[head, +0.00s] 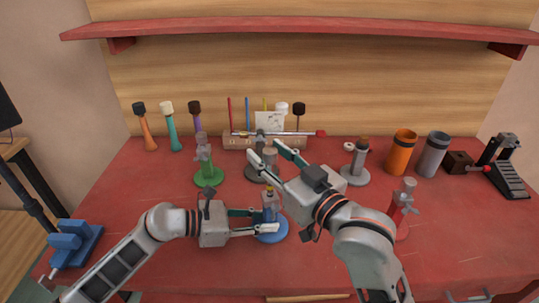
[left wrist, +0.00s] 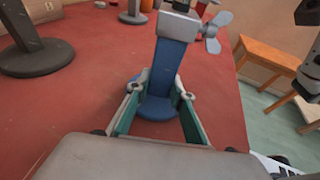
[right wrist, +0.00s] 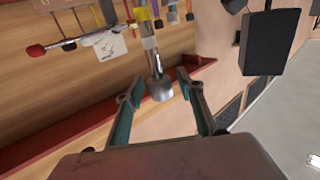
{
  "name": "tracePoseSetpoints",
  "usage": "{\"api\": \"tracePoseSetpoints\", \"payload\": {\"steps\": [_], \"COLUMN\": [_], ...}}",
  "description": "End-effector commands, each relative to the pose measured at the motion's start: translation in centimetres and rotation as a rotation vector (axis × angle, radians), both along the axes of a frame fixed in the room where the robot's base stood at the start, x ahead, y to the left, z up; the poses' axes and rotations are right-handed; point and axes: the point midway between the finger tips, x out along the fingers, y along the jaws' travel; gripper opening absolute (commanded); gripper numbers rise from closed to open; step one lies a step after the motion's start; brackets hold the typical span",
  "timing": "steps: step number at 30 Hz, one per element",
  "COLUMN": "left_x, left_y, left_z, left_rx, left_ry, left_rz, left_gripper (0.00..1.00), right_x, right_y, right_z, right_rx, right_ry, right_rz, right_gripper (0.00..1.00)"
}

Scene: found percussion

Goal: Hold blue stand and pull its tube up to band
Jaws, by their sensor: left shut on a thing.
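The blue stand (head: 271,235) stands on the red table at front centre. In the left wrist view its blue column (left wrist: 173,68) rises between the fingers to a grey clamp with a wing nut (left wrist: 212,32). My left gripper (head: 267,220) is shut on the column, low near the base. A yellowish part shows at the stand's top in the head view. My right gripper (head: 265,151) is open and empty above and behind the stand. In the right wrist view a silver rounded end (right wrist: 161,89) shows between its fingers; I cannot tell whether they touch.
A green stand (head: 209,179) is to the left, a red stand (head: 402,212) to the right. A grey stand is partly hidden behind my right gripper. An orange cup (head: 400,153) and grey cup (head: 432,156) stand at right. A blue vise (head: 76,243) is at front left.

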Motion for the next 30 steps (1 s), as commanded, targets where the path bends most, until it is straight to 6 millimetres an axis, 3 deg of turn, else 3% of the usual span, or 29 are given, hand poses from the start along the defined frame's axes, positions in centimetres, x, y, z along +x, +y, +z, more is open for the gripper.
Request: {"api": "tracePoseSetpoints", "payload": {"steps": [8, 21, 30], "left_x": [0.0, 0.0, 0.0], "left_y": [0.0, 0.0, 0.0], "left_z": [-0.1, -0.1, 0.0], "left_rx": [0.001, 0.001, 0.001], "left_ry": [0.001, 0.001, 0.001], "left_rz": [-0.001, -0.001, -0.001], "left_gripper": [0.1, 0.1, 0.1], "right_x": [-0.5, -5.6, -6.2], "right_y": [-0.4, -3.8, -4.2], "right_z": [-0.2, -0.1, 0.0], "right_rx": [-0.002, -0.001, -0.001], "right_ry": [0.001, 0.002, 0.001], "right_rz": [0.0, 0.0, 0.0], "right_gripper": [0.38, 0.38, 0.38]}}
